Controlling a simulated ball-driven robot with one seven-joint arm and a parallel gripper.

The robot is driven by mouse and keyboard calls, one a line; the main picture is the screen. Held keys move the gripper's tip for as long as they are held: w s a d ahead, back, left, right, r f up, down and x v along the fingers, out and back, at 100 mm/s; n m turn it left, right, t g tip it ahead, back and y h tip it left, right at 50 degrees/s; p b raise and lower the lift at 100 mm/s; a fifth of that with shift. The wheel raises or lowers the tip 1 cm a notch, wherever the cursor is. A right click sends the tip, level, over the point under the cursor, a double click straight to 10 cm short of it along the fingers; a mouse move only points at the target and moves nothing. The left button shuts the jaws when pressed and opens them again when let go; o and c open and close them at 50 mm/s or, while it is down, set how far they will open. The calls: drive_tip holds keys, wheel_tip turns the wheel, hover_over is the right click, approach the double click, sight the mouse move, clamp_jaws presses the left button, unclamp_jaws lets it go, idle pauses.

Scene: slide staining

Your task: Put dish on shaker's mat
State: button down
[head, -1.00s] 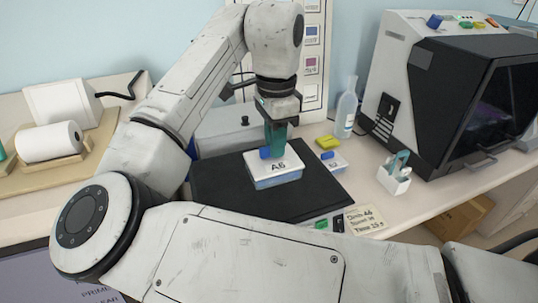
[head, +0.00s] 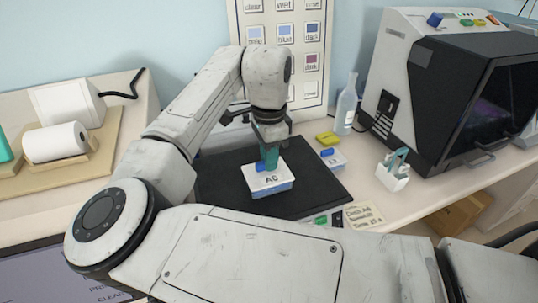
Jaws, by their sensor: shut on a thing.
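A white-lidded dish (head: 268,182) labelled A6, with a translucent blue lower part and a blue knob, is at the middle of the head view. My gripper (head: 267,160) points down with its green fingers shut on the knob. The shaker's dark mat (head: 312,186) spreads under and around the dish. The dish looks level and at or just above the mat; I cannot tell whether it touches. The shaker's front edge shows a green button (head: 321,220).
A paper roll (head: 55,142) is at left.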

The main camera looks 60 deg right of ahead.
drive_tip(key=c, duration=1.1)
unclamp_jaws()
wheel_tip(320, 180, up, 12)
drive_tip(key=b, duration=0.1)
drive_tip(key=shift+b, duration=0.3)
